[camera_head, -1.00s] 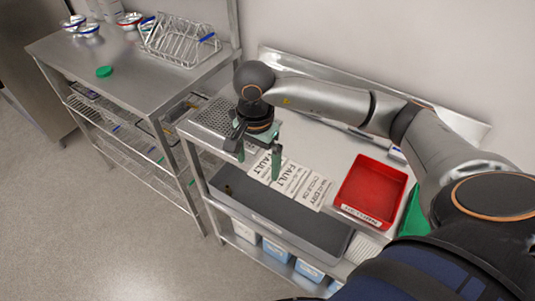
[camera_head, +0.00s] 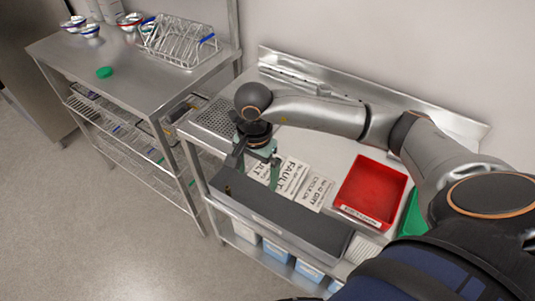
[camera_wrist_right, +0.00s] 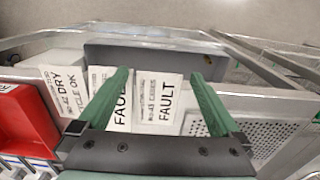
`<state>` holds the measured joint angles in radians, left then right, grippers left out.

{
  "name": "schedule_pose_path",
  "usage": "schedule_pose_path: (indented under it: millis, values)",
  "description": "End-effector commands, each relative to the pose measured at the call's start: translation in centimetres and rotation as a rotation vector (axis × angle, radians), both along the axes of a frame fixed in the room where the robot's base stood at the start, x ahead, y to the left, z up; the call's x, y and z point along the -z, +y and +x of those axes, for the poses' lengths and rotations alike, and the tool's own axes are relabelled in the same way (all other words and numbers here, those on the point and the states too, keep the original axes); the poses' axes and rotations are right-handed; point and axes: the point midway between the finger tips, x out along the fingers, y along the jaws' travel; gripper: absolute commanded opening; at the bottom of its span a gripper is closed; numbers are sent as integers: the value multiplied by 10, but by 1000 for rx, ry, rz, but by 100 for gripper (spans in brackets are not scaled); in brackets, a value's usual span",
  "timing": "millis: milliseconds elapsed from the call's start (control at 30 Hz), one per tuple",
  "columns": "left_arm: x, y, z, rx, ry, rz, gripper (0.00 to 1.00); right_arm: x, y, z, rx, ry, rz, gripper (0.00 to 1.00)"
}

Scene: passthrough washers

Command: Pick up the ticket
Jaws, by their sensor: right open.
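White printed tickets lie side by side on the steel counter. In the head view one FAULT ticket (camera_head: 289,178) shows beside my right gripper (camera_head: 256,174), with a DRY CYCLE OK ticket (camera_head: 315,191) to its right. In the wrist view there are the DRY ticket (camera_wrist_right: 62,92), a FAULT ticket (camera_wrist_right: 108,106) partly behind the left finger, and another FAULT ticket (camera_wrist_right: 160,100) between the open fingers. My right gripper (camera_wrist_right: 160,76) is open and empty, pointing down over the tickets; its exact height is unclear. My left gripper is not in view.
A red tray (camera_head: 372,192) stands right of the tickets. A long dark grey trough (camera_head: 285,222) runs along the counter's front. A perforated steel plate (camera_head: 212,118) is at the left end. A second table (camera_head: 130,68) with a wire rack stands further left.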

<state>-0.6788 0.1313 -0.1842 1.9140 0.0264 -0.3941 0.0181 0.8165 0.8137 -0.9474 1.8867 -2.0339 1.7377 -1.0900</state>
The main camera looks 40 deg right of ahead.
Motion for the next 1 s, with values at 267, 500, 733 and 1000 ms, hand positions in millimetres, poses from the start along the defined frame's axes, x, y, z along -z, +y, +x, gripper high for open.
schedule_pose_path:
  millis: [267, 500, 733, 1000]
  values:
    - [5, 0, 0, 0, 0, 0, 50, 3, 0, 0, 0, 0, 0, 100]
    - [5, 0, 0, 0, 0, 0, 50, 3, 0, 0, 0, 1, 0, 100]
    - [5, 0, 0, 0, 0, 0, 50, 3, 0, 0, 0, 0, 0, 81]
    - [5, 0, 0, 0, 0, 0, 50, 3, 0, 0, 0, 0, 0, 50]
